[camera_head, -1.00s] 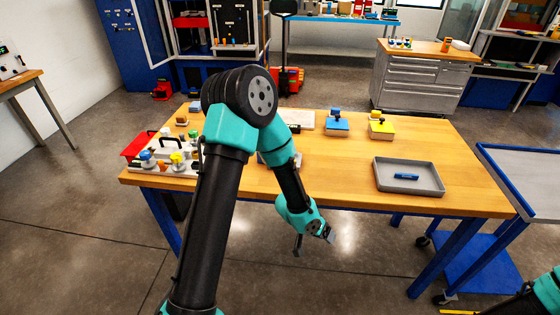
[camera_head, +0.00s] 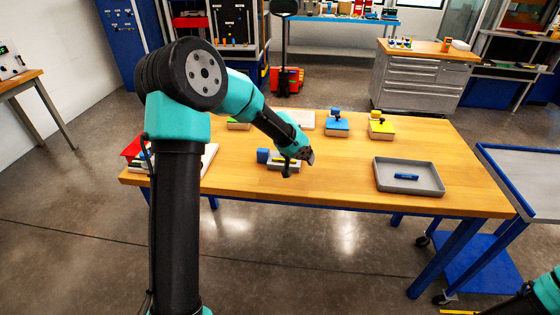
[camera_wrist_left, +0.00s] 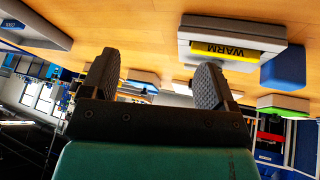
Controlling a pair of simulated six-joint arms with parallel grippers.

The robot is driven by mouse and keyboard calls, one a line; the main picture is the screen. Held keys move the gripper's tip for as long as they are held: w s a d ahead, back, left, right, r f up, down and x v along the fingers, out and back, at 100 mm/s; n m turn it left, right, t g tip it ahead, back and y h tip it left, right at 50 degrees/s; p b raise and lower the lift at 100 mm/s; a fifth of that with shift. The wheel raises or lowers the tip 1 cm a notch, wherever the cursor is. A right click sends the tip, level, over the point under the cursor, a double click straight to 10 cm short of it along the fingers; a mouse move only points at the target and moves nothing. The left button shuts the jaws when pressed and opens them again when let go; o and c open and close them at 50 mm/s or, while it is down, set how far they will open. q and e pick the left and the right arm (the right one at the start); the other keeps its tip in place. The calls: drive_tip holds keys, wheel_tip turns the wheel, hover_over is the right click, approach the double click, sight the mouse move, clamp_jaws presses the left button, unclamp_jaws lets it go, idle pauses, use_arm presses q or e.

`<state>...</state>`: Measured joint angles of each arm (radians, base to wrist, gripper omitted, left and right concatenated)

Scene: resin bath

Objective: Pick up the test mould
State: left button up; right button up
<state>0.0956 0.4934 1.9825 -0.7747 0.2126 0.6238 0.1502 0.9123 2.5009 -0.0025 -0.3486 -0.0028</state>
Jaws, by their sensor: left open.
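A grey block with a yellow label (camera_head: 283,160) stands near the front middle of the table, a blue cube (camera_head: 263,156) at its left. In the left wrist view, its label reads WARM (camera_wrist_left: 222,50). A grey tray (camera_head: 431,181) at the right holds a small blue piece (camera_head: 405,177). I cannot tell which of these is the test mould. My left gripper (camera_head: 298,162) is over the table beside the WARM block, partly covering it in the head view. In the left wrist view its fingers (camera_wrist_left: 157,75) are apart with nothing held. My right gripper is out of view.
A green-edged block (camera_head: 238,125) and a red item (camera_head: 133,147) are at the left. The wooden table (camera_head: 330,185) is clear between the WARM block and the tray.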

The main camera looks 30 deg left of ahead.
use_arm(q)
drive_tip(key=s+a+r+n+y, duration=0.1)
drive_tip(key=a+r, duration=0.2)
drive_tip(key=a, duration=0.5)
drive_tip(key=s+a+r+n+g+y, duration=0.1)
drive_tip(key=a+r+n+y, duration=0.1)
drive_tip(key=a+r, duration=0.2)
drive_tip(key=a, duration=0.3)
drive_tip(key=shift+a+g, duration=0.3)
drive_tip(key=shift+a, duration=0.1)
drive_tip(key=shift+w+f, duration=0.1)
hover_over(263, 149)
drive_tip(key=s, duration=0.1)
drive_tip(key=shift+s+d+f, duration=0.1)
drive_tip(key=shift+f, duration=1.45)
drive_tip(key=shift+s+d+f, duration=0.1)
drive_tip(key=shift+f, duration=1.4)
drive_tip(key=shift+x, duration=2.65)
drive_tip(key=shift+s+d+f, duration=0.1)
drive_tip(key=shift+s+d, duration=0.05)
drive_tip(key=shift+s, duration=0.05)
drive_tip(key=shift+c, duration=0.2)
